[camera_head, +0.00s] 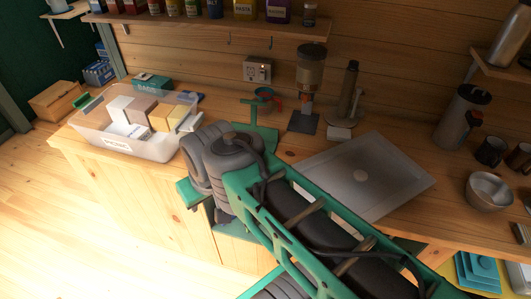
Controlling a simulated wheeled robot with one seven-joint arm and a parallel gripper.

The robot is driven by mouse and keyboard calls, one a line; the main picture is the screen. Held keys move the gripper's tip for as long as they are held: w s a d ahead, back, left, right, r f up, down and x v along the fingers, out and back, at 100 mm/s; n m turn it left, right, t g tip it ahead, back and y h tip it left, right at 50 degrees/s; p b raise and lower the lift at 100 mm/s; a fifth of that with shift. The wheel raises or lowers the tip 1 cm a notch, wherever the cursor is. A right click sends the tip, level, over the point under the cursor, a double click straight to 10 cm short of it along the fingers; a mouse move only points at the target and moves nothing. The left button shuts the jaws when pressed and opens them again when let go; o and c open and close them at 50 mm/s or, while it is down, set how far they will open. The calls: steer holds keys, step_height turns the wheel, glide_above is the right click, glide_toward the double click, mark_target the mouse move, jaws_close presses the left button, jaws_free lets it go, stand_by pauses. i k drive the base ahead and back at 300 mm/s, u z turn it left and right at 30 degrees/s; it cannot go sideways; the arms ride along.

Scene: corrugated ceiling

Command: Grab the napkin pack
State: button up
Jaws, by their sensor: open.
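No pack can be read as napkins at this size. A clear bin with a white label (117,145) stands at the left end of the counter. In it are a white block (119,106), a cream-yellow block (164,117), and a low white pack with blue marks (135,131). I cannot tell which of these is the napkin pack. My green and grey arm crosses from the lower right to the middle, its joint just right of the bin. I cannot make out my gripper's fingers, and the arm appears apart from the packs.
A grey sheet-like panel (362,174) lies on the counter at right. Behind it stand a grinder-like device (310,72) and a dark bottle (348,88). A bowl (489,191) and kettle (460,117) are farther right. A shelf of jars (215,20) runs above.

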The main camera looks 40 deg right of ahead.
mark_target(141, 132)
steer(key=k, duration=0.1)
steer(key=z, duration=1.7)
steer(key=k, duration=0.65)
steer(key=u, duration=0.7)
steer(key=i, duration=1)
steer(key=z, duration=0.05)
